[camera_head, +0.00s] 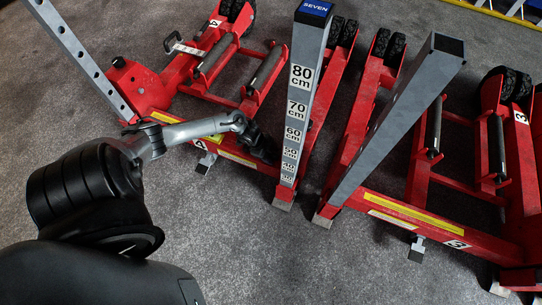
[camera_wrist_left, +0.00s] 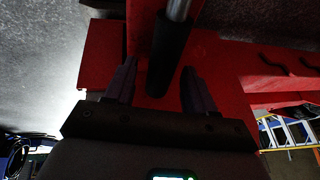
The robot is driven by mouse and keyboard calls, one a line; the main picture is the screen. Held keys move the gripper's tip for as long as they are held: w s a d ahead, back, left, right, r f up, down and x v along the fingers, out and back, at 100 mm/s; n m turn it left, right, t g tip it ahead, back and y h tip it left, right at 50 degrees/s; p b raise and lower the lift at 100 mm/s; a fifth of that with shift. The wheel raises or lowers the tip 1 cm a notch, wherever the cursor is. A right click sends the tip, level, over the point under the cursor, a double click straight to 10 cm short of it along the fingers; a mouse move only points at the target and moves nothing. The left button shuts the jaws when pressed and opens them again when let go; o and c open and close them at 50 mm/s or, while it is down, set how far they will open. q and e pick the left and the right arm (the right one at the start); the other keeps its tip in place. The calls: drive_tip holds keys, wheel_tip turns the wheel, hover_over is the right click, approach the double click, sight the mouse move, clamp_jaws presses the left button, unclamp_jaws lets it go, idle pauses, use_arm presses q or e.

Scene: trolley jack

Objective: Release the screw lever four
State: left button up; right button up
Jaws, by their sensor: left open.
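A lever with a silver rod and a black grip (camera_wrist_left: 170,55) shows in the left wrist view against red metal. My left gripper (camera_wrist_left: 158,76) is open, with one dark finger on each side of the black grip and gaps visible between. In the head view my left gripper (camera_head: 261,147) is small and dark at the red beam beside the scaled post; the lever at it is hidden there. A short silver lever (camera_head: 209,158) stands at the left jack's front beam, with a "4" mark by it. My right gripper is not in view.
A grey post with a centimetre scale (camera_head: 298,95) stands just right of my left gripper. A second leaning grey post (camera_head: 400,115) and another red jack (camera_head: 430,222) are further right. Grey carpet (camera_head: 300,265) in front is clear.

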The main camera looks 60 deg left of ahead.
use_arm(q)
drive_tip(key=shift+c, duration=0.5)
clamp_jaws()
